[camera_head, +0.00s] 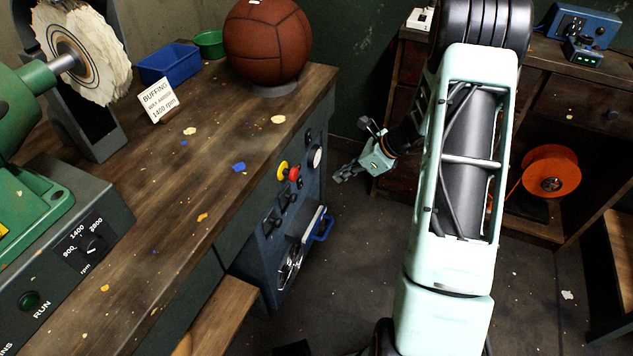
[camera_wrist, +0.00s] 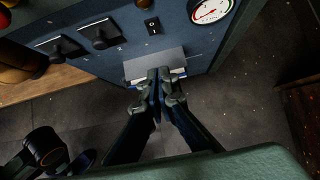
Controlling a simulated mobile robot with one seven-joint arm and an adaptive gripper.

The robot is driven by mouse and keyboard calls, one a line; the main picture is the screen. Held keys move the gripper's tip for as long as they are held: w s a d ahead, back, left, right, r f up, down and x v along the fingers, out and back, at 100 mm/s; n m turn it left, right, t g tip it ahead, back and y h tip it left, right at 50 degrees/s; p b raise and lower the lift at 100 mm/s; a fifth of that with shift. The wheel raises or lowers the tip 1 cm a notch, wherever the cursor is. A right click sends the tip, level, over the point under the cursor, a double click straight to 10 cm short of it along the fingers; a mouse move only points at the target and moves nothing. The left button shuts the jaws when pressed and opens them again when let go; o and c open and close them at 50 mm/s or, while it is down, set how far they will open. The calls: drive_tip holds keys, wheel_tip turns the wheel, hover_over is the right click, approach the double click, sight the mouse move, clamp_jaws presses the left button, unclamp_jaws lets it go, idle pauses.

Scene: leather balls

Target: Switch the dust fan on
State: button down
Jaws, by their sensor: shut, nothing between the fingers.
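A blue control panel (camera_head: 300,205) is on the end of the workbench, and it fills the upper part of the wrist view (camera_wrist: 180,45). My gripper (camera_head: 345,174) is to the right of the panel in the head view. In the wrist view its fingertips (camera_wrist: 158,76) are together and empty, below the rocker switch, over a grey ledge.
The bench holds a leather ball (camera_head: 266,42), blue bin (camera_head: 168,63), sign (camera_head: 158,100) and buffing wheel (camera_head: 88,50). An orange reel (camera_head: 550,171) stands at right. Floor between is mostly clear.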

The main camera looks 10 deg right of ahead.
sight(301, 184)
drive_tip(key=w+a+r+b+x, duration=0.1)
drive_tip(key=b+x, duration=0.3)
drive_tip(key=x, duration=0.8)
drive_tip(key=shift+w+a, duration=0.25)
drive_tip(key=shift+a, duration=0.3)
drive_tip(key=shift+r, duration=0.15)
drive_tip(key=shift+w+a, duration=0.15)
drive_tip(key=shift+a, duration=0.05)
drive_tip(key=shift+r+p, duration=0.75)
